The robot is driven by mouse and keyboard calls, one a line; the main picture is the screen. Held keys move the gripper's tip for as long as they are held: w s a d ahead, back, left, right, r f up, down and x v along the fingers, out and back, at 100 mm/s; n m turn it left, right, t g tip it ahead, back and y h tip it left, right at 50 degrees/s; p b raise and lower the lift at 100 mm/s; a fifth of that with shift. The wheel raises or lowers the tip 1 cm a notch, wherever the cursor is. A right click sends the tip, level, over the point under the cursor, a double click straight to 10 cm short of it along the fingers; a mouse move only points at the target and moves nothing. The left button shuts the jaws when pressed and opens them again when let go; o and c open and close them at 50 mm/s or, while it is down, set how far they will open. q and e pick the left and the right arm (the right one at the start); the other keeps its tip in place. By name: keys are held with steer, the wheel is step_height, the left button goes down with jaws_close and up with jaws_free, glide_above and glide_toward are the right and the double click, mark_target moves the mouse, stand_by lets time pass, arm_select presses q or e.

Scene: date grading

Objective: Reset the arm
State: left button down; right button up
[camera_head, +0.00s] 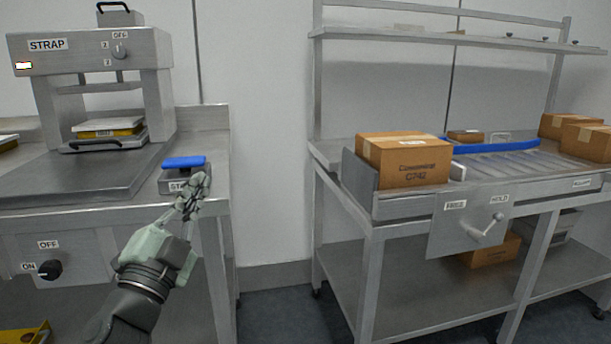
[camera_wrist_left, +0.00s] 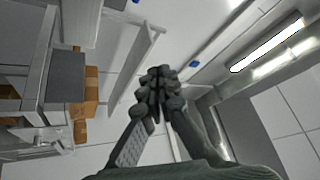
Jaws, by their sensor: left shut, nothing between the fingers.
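My left gripper (camera_head: 194,194) is shut and empty in the head view. Its fingertips are in front of the right end of a small steel box (camera_head: 174,184) with a blue top plate (camera_head: 184,162) and a label partly hidden by the fingers. I cannot tell whether they touch it. In the left wrist view the closed fingers (camera_wrist_left: 160,75) show with nothing between them. My right gripper is in neither view.
A steel strapping machine (camera_head: 90,45) stands on the left bench (camera_head: 70,212), holding a yellow and white pack (camera_head: 108,128). To the right, a wheeled conveyor table (camera_head: 342,205) carries a cardboard box (camera_head: 405,160) and has a FREE/HOLD lever (camera_head: 488,228). A gap of floor (camera_head: 285,305) separates the benches.

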arm_select(q)
steer(key=s+a+f+n+g+y, duration=0.3)
steer(key=f, duration=0.5)
steer(key=s+a+f+n+g+y, duration=0.2)
steer(key=s+a+f+n+g, duration=0.15)
steer(key=f, duration=0.45)
steer(key=s+a+f+n+g+y, duration=0.2)
steer(key=a+f+n+g+y, duration=0.15)
steer(key=f, duration=0.35)
steer(key=s+d+f+n+g+h, duration=0.25)
steer(key=s+f+g, duration=0.55)
steer(key=s+f, duration=0.9)
step_height(320, 180, down, 8)
steer(key=s+a+g+p, duration=0.1)
steer(key=p, duration=0.4)
steer(key=shift+s+a+g, duration=0.3)
steer(key=shift+s+a, duration=0.05)
steer(key=shift+a, duration=0.05)
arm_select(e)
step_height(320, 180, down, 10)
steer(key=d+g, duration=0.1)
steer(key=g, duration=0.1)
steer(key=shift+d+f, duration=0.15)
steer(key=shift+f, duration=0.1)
arm_select(q)
steer(key=c, duration=2.2)
jaws_free()
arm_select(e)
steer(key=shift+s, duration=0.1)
